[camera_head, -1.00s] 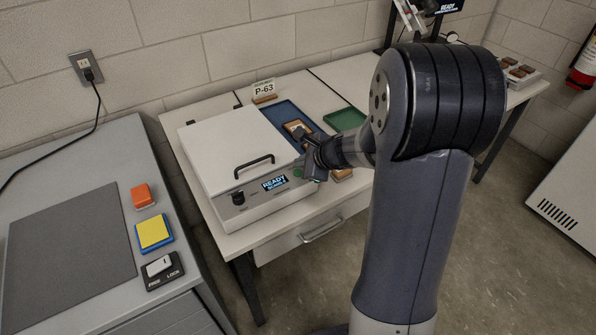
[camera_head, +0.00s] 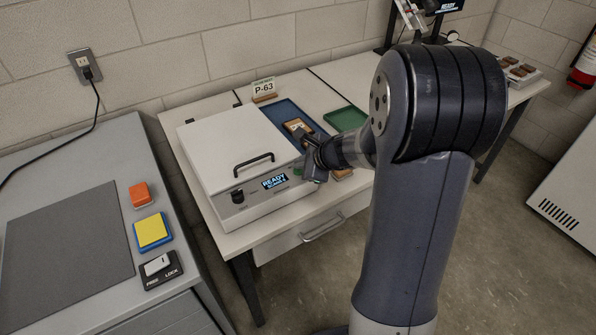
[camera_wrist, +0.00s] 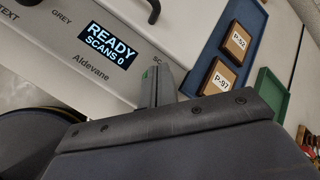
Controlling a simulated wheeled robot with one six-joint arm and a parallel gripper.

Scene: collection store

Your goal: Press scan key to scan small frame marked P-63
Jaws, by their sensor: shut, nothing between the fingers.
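The scanner (camera_head: 213,148) is a white box with its lid down and a black handle on top. Its front display (camera_head: 274,182) is lit; in the wrist view the display (camera_wrist: 107,45) reads READY, SCANS 0. A green patch, apparently the scan key (camera_head: 298,171), shows at the right of the front panel, partly hidden by my gripper. My gripper (camera_head: 306,167) is shut and empty at that end; in the wrist view its fingers (camera_wrist: 160,85) are beside the panel. I cannot tell whether they touch the key. A P-63 card (camera_head: 264,88) stands behind the scanner. The P-63 frame is not identifiable; the lid hides the scanner's inside.
A blue tray (camera_wrist: 212,48) right of the scanner holds small frames marked P-52 (camera_wrist: 239,42) and P-97 (camera_wrist: 222,76). A green tray (camera_head: 345,117) is beyond it. The left counter carries an orange block (camera_head: 141,194), a yellow-blue pad (camera_head: 153,230) and a FREE/LOCK switch (camera_head: 160,268).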

